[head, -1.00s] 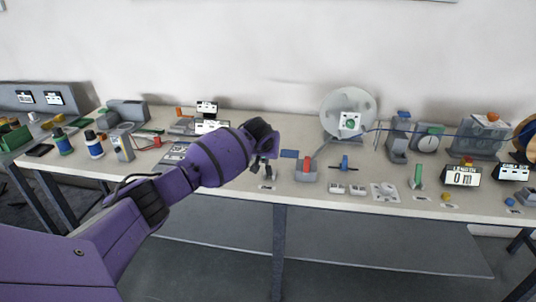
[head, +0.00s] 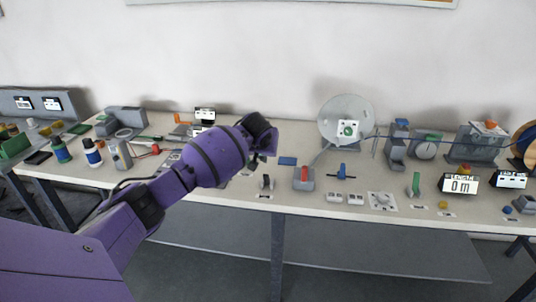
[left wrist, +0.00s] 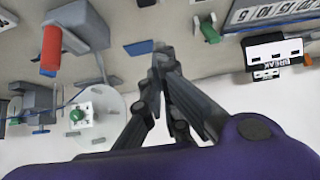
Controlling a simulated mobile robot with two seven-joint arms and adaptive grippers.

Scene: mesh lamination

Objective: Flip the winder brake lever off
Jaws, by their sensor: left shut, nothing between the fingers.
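A red-handled lever (head: 304,173) stands upright on a small grey base left of the blue-handled part (head: 342,171) in the head view. I cannot read a label naming it the winder brake. Its red handle also shows at the upper left of the left wrist view (left wrist: 51,50). A clear round spool disc (head: 346,121) stands behind it. My left gripper (left wrist: 163,55) is shut and empty, apart from the red handle. In the head view the left wrist hides most of its fingers. My right gripper is not in view.
A small dark upright part (head: 266,183) stands at the front edge, left of the red lever. A flat blue pad (head: 287,161) lies behind. A green lever (head: 414,184) and a length display (head: 459,184) stand to the right.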

